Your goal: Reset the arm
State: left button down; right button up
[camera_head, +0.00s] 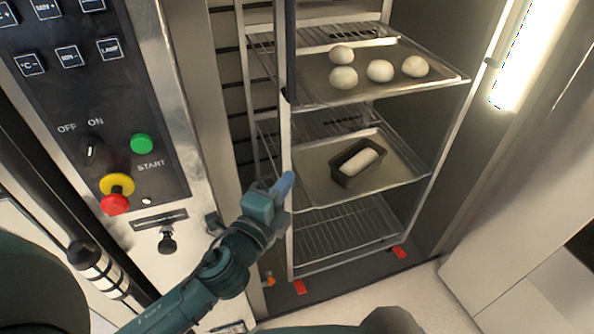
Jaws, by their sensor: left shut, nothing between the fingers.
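My left arm comes in from the lower left. Its gripper (283,187) is shut and empty, with its tip in front of the rack's near upright post. I cannot tell whether it touches the post. My right gripper does not show.
A wire rack (345,240) stands in an open cabinet. Its upper tray (437,84) bears several dough balls (380,71). A lower tray (397,172) bears a loaf tin (344,180) with dough. A control panel (85,110) is at left. Pale floor (440,300) lies lower right.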

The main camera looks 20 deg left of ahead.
pick_arm(q)
jog(key=shift+s+a+b, duration=0.2)
jog(key=shift+s+b, duration=0.1)
jog(key=shift+s, duration=1.4)
jog(key=s+f+n+g+p, duration=0.1)
jog(key=s+f+n+g, duration=0.2)
jog(key=s+f+n, duration=0.2)
jog(key=s+d+f+n+g+p, duration=0.1)
jog(key=s+f+n+g, duration=0.3)
jog(key=f+n, duration=0.7)
notch_tip(320, 180, down, 2)
jog(key=shift+s+n, duration=0.3)
jog(key=shift+s, duration=0.65)
jog(key=shift+d, duration=0.1)
